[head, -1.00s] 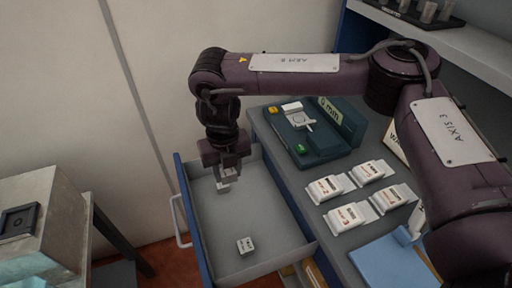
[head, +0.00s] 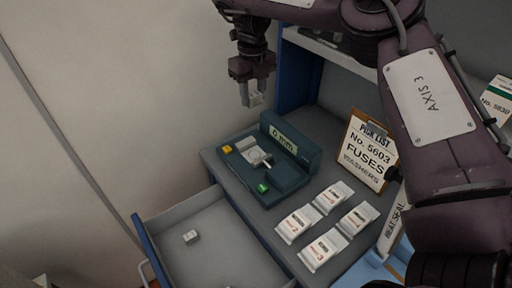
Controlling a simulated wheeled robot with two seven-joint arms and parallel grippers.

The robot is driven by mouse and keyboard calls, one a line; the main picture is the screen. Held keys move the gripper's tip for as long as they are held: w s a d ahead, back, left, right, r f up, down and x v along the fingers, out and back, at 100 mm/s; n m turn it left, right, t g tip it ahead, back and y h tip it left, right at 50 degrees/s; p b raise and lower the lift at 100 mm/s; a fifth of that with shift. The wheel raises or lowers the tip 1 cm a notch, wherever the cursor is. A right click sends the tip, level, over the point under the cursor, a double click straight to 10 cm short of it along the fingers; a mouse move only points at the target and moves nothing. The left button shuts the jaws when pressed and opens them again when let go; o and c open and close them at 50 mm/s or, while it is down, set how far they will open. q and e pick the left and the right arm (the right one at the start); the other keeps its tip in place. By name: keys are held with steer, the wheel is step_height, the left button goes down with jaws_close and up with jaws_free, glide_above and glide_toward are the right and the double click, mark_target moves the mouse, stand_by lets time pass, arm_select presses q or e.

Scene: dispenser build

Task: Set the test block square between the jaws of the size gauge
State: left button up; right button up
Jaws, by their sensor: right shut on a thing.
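My right gripper (head: 254,98) hangs from above, shut on a small pale block, the test block (head: 256,100). It is in the air, above the gauge in the picture and apart from it. The fingers partly hide the block. My left gripper is not in view.
An open drawer (head: 142,236) at lower left holds another small white block (head: 190,237). Several white packets (head: 297,222) lie on the counter right of the gauge. A pick list board (head: 367,150) stands behind them. A blue shelf side (head: 298,78) rises behind the gauge.

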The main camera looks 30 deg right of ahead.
steer(key=shift+w+d+f, duration=0.1)
steer(key=shift+d+f, duration=0.05)
steer(key=shift+f, duration=0.15)
steer(key=b, duration=0.4)
glide_above(255, 155)
step_height(255, 155, down, 15)
steer(key=shift+w+r, duration=0.1)
steer(key=shift+w, duration=0.05)
steer(key=shift+f, duration=0.45)
steer(key=shift+f+p, duration=0.3)
steer(key=shift+f, duration=1.3)
steer(key=shift+f, duration=0.1)
steer(key=o, duration=1.2)
steer(key=shift+r, duration=0.35)
step_height(255, 155, up, 12)
steer(key=p, duration=0.1)
steer(key=shift+f, duration=0.2)
